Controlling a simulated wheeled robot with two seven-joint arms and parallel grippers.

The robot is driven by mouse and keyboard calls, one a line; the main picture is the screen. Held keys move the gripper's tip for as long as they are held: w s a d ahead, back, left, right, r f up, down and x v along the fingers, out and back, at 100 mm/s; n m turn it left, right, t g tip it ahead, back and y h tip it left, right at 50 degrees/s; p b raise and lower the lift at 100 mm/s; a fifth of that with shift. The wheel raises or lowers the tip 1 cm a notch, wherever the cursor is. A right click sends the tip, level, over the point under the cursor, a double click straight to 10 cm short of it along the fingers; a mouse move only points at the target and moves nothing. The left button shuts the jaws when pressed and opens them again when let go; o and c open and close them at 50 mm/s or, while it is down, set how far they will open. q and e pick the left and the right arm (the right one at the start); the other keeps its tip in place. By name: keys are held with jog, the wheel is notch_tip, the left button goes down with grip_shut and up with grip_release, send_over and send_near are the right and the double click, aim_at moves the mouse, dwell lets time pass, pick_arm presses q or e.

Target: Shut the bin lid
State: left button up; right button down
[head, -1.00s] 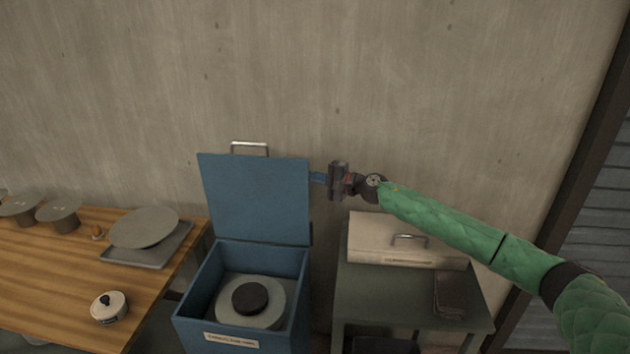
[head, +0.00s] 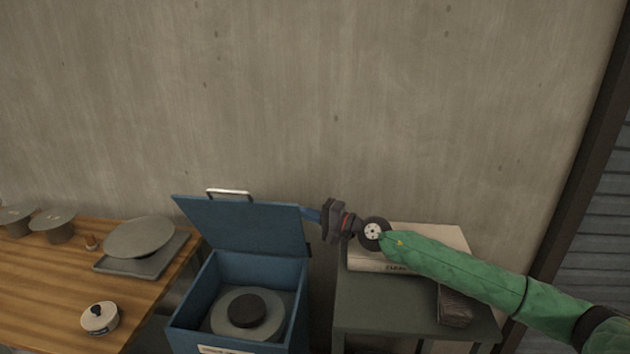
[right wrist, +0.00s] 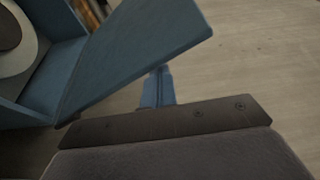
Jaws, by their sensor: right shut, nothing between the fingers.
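The blue bin (head: 190,318) stands between the wooden table and a grey-green stand. Inside the bin lies a round grey disc (head: 272,325) with a dark hub. My right gripper (head: 310,214) is shut and empty, its blue fingertips at the lid's right edge. In the right wrist view the fingers (right wrist: 158,85) lie close to the lid (right wrist: 135,60); contact is hard to tell. My left gripper is out of view.
The wooden table (head: 50,290) at left holds a lidded white pot (head: 99,318), a grey plate on a tray (head: 150,265) and several stools or bowls. The stand (head: 385,315) at right carries a pale box (head: 440,238) and a dark block (head: 455,307). A concrete wall is behind.

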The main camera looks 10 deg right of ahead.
jog(key=shift+s+a+f, duration=0.2)
jog(key=shift+s+f, duration=0.1)
jog(key=shift+s, duration=0.25)
jog(key=shift+s+a+f, duration=0.15)
jog(key=shift+s+f, duration=0.15)
jog(key=shift+s, duration=0.2)
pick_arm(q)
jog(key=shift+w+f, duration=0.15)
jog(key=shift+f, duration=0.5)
pick_arm(e)
jog(key=shift+s+a+f, duration=0.25)
jog(key=shift+s+f, duration=0.35)
jog(key=shift+s, duration=0.3)
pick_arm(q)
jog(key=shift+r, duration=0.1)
